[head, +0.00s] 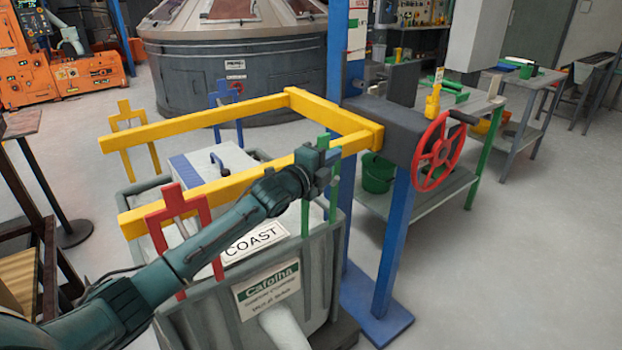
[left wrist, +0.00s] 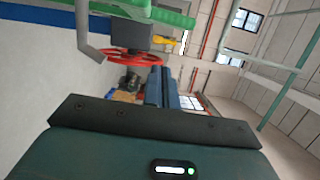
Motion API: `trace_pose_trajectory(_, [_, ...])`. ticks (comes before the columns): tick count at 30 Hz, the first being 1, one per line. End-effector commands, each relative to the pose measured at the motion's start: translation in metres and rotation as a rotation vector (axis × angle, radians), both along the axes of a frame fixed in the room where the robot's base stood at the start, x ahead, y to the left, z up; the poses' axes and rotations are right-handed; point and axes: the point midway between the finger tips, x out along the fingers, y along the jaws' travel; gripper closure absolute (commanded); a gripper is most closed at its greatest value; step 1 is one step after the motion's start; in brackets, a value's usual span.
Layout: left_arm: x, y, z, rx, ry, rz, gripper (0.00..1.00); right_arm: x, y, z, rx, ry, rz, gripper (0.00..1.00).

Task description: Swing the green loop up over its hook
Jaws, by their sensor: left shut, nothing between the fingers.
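The green loop (head: 306,215) stands upright at the right end of the grey bucket (head: 290,262), beside the yellow lifting frame (head: 335,112). Its two legs and top tab show in the head view; its middle is hidden behind my left gripper. My left gripper (head: 325,163) is at the upper part of the loop, with its fingers shut. Whether it touches the loop I cannot tell. In the left wrist view the shut fingers (left wrist: 161,86) point away, and a green bar (left wrist: 150,10) crosses the top. I cannot make out the green loop's hook. My right gripper is out of view.
Red (head: 181,207), yellow (head: 125,122) and blue (head: 223,95) loops stand around the bucket. A red handwheel (head: 440,150) sits on a grey box beside a blue post (head: 337,45). A workbench (head: 480,105) stands behind; the floor at right is clear.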

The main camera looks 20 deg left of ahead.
Motion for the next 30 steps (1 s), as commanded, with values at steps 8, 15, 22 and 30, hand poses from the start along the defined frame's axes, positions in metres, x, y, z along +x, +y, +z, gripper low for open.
trace_pose_trajectory(8, [-0.053,0.019,-0.004,0.003,0.001,0.000,1.00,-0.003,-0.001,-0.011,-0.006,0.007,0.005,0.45])
trace_pose_trajectory(15, [-0.086,0.031,-0.003,0.001,0.002,0.001,1.00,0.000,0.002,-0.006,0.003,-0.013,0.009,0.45])
trace_pose_trajectory(22, [-0.095,0.033,-0.002,-0.001,0.001,0.001,1.00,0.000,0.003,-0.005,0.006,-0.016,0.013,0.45])
trace_pose_trajectory(30, [-0.145,0.006,-0.080,-0.254,0.321,0.093,1.00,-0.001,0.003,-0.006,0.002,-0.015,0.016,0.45])
